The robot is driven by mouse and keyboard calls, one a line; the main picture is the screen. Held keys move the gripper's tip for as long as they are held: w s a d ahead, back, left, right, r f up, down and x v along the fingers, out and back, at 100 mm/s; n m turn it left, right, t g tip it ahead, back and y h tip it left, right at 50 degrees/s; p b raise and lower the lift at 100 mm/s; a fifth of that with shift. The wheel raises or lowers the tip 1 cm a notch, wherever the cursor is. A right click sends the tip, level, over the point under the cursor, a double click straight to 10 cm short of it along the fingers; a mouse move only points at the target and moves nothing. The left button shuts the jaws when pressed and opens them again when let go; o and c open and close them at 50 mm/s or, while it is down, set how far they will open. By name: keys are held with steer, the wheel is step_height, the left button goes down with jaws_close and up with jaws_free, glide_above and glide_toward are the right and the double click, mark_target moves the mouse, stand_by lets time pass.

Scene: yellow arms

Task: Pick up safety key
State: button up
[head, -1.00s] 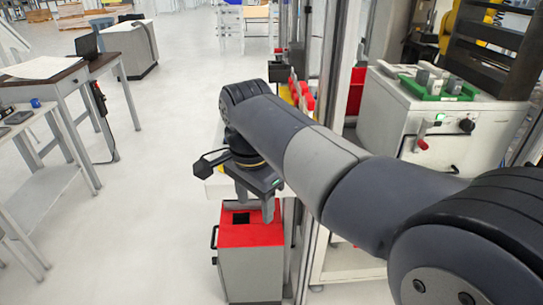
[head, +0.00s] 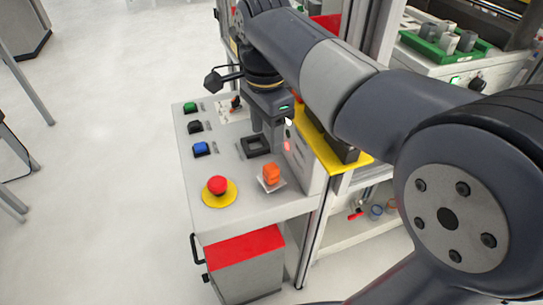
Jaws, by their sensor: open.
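No object can be identified for certain as the safety key. On the light grey control panel (head: 222,150), a small orange block (head: 271,172) stands on a white plate near the front right. A small black and orange-red piece (head: 236,103) sits on a white label at the back. Either might be the key; I cannot tell. My gripper (head: 268,140) points down over the right side of the panel with its fingers apart and nothing visible between them. It is behind the orange block in the picture, close above a black square frame (head: 256,147).
Green (head: 190,107), black (head: 194,126) and blue (head: 201,148) buttons line the panel's left side. A red emergency stop (head: 217,186) on a yellow disc is at the front. A yellow-edged shelf (head: 345,163) and a post stand close right. A red-topped box (head: 243,253) is below.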

glide_above(270, 168)
steer(key=f, duration=0.5)
steer(key=shift+w+a+f, duration=0.15)
steer(key=shift+w+a, duration=0.05)
steer(key=shift+a, duration=0.05)
steer(key=shift+s+d+f, duration=0.1)
steer(key=shift+d+f, duration=0.05)
steer(key=shift+f, duration=1.2)
steer(key=shift+s+d+f, duration=0.1)
steer(key=shift+f, duration=1.25)
steer(key=shift+c, duration=0.3)
